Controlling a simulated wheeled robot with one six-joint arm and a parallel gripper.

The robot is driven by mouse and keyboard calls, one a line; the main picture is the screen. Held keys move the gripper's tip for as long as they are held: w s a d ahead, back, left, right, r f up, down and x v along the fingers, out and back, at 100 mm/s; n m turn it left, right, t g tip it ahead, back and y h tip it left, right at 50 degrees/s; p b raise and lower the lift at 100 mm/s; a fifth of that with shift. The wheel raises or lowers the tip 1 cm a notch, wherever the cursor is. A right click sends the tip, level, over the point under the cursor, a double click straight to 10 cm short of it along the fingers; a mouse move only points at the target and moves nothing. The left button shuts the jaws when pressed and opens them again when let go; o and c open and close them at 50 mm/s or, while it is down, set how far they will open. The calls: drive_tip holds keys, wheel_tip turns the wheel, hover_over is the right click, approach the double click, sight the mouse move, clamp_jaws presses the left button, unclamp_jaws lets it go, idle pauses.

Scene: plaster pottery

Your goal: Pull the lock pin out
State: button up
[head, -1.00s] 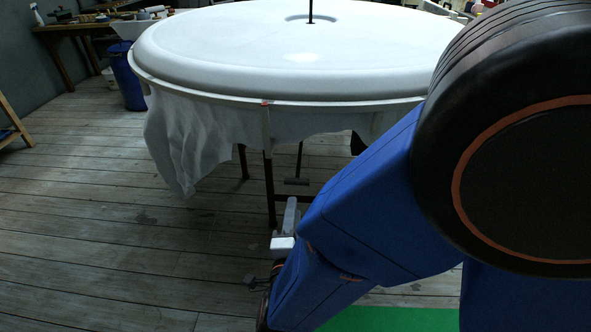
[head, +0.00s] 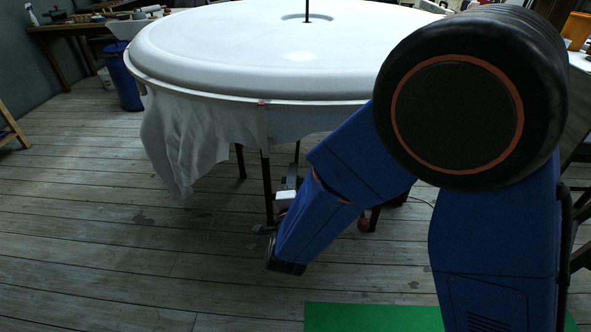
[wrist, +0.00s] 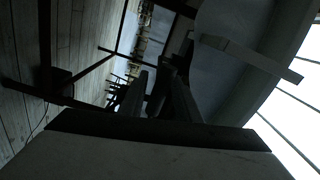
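My gripper (wrist: 162,92) shows in the wrist view as two dark fingers with a gap between them. Dark shapes show around the gap, but I see nothing clearly held. In the head view the gripper is small and dark at the end of my blue arm, low beside the front leg of the round white table (head: 190,60). I cannot pick out the lock pin for certain in either view. A tiny red mark (head: 262,102) shows on the front rim of the table, well above my gripper.
A white cloth (head: 183,150) hangs from the table's front left. Dark legs (head: 267,180) stand below. In the wrist view a pale strip (wrist: 245,60) crosses the table's shaded underside. A blue bin (head: 124,78) stands back left. The plank floor at left is clear.

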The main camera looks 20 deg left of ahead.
drive_tip(key=shift+x, duration=1.95)
clamp_jaws()
drive_tip(key=shift+d+f, duration=0.1)
drive_tip(key=shift+f, duration=2.15)
unclamp_jaws()
drive_tip(key=shift+f, duration=0.15)
drive_tip(key=shift+s, duration=0.1)
